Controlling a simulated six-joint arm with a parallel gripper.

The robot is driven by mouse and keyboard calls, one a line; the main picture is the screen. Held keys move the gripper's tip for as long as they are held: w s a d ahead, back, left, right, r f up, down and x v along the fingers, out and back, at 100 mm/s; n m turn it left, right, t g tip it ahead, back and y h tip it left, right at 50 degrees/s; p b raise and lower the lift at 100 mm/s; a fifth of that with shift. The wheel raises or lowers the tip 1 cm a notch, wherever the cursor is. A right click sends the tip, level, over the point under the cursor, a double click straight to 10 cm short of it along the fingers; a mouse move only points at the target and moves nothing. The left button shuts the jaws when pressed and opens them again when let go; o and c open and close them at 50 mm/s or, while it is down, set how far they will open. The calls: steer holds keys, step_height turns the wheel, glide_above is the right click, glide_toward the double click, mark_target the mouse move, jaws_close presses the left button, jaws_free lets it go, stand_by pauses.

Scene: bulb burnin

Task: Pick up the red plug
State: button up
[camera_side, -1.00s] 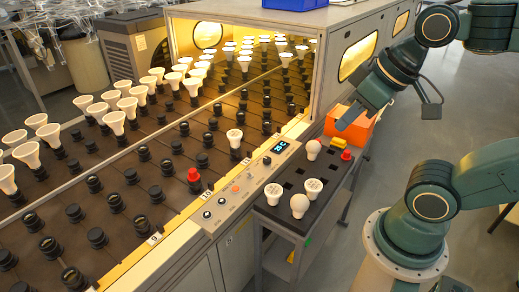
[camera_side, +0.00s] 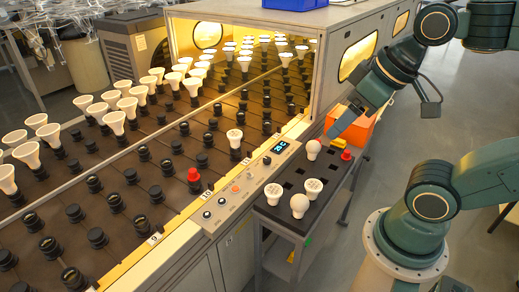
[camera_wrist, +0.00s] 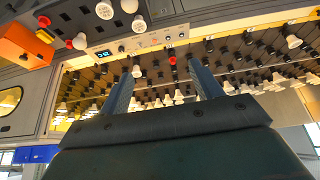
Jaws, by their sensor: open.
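A red plug (camera_side: 346,155) stands at the far right end of the black tray (camera_side: 268,205), beside a yellow piece. Another red plug (camera_side: 193,175) stands in a socket on the near edge of the rack; it appears to be the red piece (camera_wrist: 172,60) in the wrist view. A red piece (camera_wrist: 44,20) also shows near the orange box there. My gripper (camera_side: 331,134) is above the tray's far end, near the white round bulb and up and left of the tray's red plug. In the wrist view its two fingers (camera_wrist: 165,67) are apart with nothing held.
White bulbs (camera_side: 299,205) stand in the tray. An orange box (camera_side: 361,127) is just behind my gripper. The rack (camera_side: 140,190) has several black sockets, many with bulbs. A control panel (camera_side: 250,180) lies between rack and tray.

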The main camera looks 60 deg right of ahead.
steer(key=w+r+n+g, duration=0.1)
steer(key=w+r+n, duration=0.35)
steer(key=w, duration=0.85)
steer(key=n+g, duration=0.5)
steer(key=n, duration=0.9)
glide_above(193, 170)
step_height(193, 170, down, 25)
steer(key=shift+m, duration=0.25)
steer(key=shift+w+f, duration=0.15)
steer(key=shift+f, duration=4.25)
steer(key=shift+f, duration=0.1)
steer(key=shift+f, duration=2.5)
steer(key=shift+c, duration=0.3)
steer(key=c, duration=1)
